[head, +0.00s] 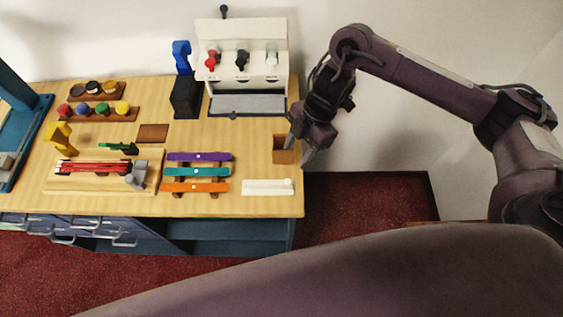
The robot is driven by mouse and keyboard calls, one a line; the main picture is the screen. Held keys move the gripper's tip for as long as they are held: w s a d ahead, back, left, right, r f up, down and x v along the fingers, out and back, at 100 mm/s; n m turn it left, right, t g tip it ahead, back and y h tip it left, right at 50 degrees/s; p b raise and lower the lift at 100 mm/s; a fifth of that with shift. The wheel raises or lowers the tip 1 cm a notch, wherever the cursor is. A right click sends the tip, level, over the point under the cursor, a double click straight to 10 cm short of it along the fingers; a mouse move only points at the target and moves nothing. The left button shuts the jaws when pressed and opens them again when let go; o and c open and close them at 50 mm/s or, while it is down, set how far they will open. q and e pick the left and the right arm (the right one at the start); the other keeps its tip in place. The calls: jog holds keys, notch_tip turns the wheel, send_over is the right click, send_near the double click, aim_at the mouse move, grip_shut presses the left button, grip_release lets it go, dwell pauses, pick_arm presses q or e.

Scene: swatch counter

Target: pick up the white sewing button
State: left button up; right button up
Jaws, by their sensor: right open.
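I cannot pick out a white sewing button for certain. A flat white bar (262,188) lies near the front right of the wooden counter (230,204), with a small pale raised part at its right end that is too small to name. Tiny white dots show on the purple, teal and orange bars. My right gripper (299,149) is open at the counter's right edge, pointing down, beside a small brown box (284,156). It appears empty. The inside of the box is hard to make out. My left gripper is out of view.
A white dispenser (243,82) with a grey tray stands at the back. Left of it is a black block (185,98) with a blue top. Coloured bars (199,157), a wooden board (62,186) and small pots fill the left. Counter between dispenser and bars is clear.

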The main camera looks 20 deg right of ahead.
aim_at(287, 182)
jog(key=s+f, duration=0.1)
jog(key=s+a+f, duration=0.1)
jog(key=s, duration=0.1)
jog(key=shift+a+f, duration=0.15)
jog(key=shift+f, duration=0.05)
jog(key=shift+p+x, duration=0.3)
jog(key=shift+x, duration=1.8)
jog(key=shift+w, duration=0.2)
jog(key=shift+c, duration=1)
jog(key=c, duration=0.5)
grip_shut()
jog(key=shift+r, duration=0.1)
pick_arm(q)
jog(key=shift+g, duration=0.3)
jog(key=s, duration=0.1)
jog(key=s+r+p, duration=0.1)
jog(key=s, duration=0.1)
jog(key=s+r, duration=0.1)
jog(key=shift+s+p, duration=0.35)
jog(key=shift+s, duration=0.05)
pick_arm(e)
notch_tip(287, 182, up, 20)
